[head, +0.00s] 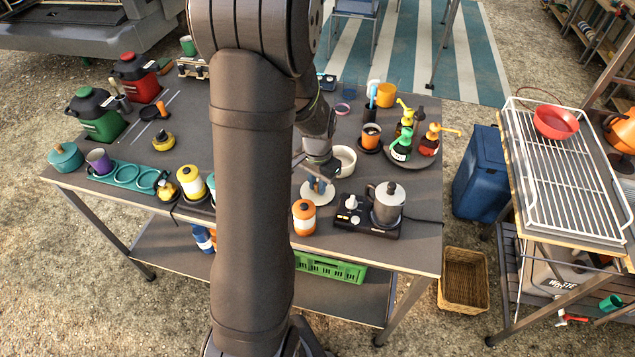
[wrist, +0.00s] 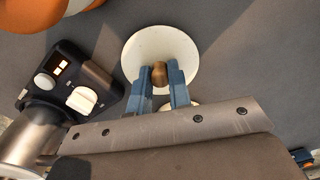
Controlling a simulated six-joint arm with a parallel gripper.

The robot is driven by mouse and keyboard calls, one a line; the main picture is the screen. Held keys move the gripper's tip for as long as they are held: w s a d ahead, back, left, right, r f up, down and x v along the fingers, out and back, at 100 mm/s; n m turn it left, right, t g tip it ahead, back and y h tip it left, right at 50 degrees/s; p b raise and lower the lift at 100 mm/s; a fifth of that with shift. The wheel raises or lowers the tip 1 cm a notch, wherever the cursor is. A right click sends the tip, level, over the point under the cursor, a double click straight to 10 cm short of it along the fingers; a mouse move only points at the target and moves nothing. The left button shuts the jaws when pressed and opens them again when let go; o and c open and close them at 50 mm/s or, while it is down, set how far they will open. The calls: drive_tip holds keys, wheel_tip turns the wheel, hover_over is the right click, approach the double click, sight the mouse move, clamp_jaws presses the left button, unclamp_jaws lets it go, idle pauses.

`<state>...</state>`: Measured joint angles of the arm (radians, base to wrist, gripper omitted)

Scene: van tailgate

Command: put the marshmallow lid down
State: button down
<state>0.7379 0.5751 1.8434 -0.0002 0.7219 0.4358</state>
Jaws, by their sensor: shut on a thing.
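The marshmallow lid (wrist: 146,49) is a round cream-white disc with a brown wooden knob (wrist: 159,74). My gripper (wrist: 160,80) is shut on the knob, with one blue finger on each side. In the head view the lid (head: 312,197) shows low over the grey table, under my gripper (head: 318,187). I cannot tell whether it touches the table. A white round bowl-like container (head: 343,160) stands just behind and to the right of the lid, and its open top shows.
A black hot plate (head: 352,228) with a steel pot (head: 387,203) stands right of the lid. An orange canister (head: 304,214) stands in front. A tray with pump bottles (head: 400,150) is behind right. My arm hides the table's middle.

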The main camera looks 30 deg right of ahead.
sight(317, 184)
drive_tip(key=c, duration=1.3)
unclamp_jaws()
drive_tip(key=shift+f, duration=0.15)
wheel_tip(317, 184, up, 12)
drive_tip(key=shift+r, duration=0.2)
drive_tip(key=shift+f, duration=0.1)
wheel_tip(317, 184, down, 12)
drive_tip(key=shift+f, duration=0.15)
wheel_tip(317, 184, up, 2)
drive_tip(key=shift+r, duration=0.9)
